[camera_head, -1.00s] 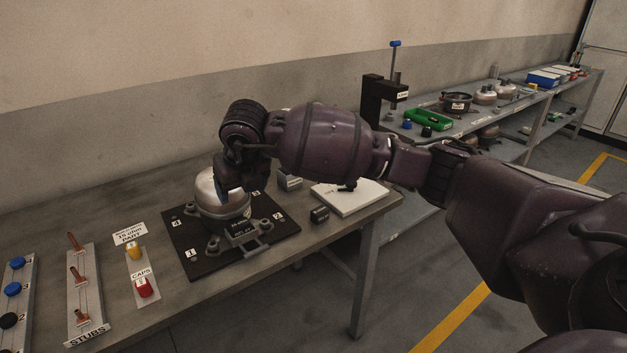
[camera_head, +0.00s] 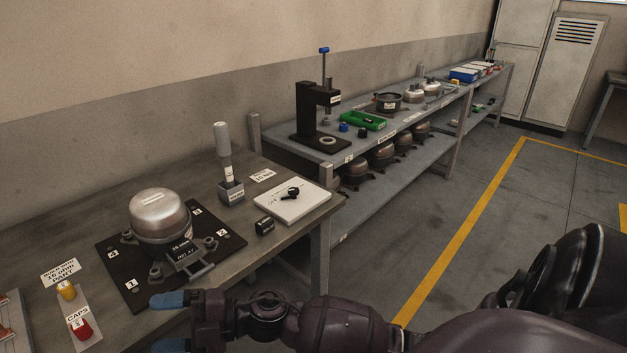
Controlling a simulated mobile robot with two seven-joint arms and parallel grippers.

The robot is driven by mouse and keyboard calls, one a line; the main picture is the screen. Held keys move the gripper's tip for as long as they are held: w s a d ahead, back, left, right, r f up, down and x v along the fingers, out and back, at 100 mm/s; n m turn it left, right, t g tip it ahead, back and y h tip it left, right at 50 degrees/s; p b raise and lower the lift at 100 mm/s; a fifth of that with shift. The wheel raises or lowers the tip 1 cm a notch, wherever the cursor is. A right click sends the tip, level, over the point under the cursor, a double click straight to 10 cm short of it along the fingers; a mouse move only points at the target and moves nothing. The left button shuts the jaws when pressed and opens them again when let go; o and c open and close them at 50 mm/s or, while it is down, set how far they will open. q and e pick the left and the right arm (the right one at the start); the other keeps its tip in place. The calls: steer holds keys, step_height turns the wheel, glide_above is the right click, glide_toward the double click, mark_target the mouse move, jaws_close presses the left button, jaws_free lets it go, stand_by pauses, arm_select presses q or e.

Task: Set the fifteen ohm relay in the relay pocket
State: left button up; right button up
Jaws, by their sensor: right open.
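A small black block with a white label (camera_head: 265,226), seemingly the relay, lies on the table between the black base plate and the white pad; its print is too small to read surely. The silver domed compressor (camera_head: 159,213) stands on the black base plate (camera_head: 125,278). The relay pocket (camera_head: 187,255), a grey bracket marked RELAY, is at its front. A dark piece with a label shows just above that mark; I cannot tell whether it is part of the compressor. My right gripper (camera_head: 168,322) is open and empty, with blue fingertips, at the table's front edge. My left gripper is out of view.
A grey-handled tool (camera_head: 224,150) stands in a holder (camera_head: 231,192). Yellow and red caps (camera_head: 80,328) are at the left front. A press (camera_head: 310,115) and a green tray (camera_head: 362,121) are on the bench behind.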

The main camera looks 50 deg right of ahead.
steer(key=s+d+f+m+t+h, duration=0.4)
steer(key=d+f+m+t+h, duration=0.55)
steer(key=m, duration=0.65)
steer(key=s+d+f+m+g+h, duration=0.8)
steer(key=s+d+f, duration=0.1)
steer(key=s+f, duration=0.4)
steer(key=shift+s+h, duration=0.35)
steer(key=shift+s, duration=0.25)
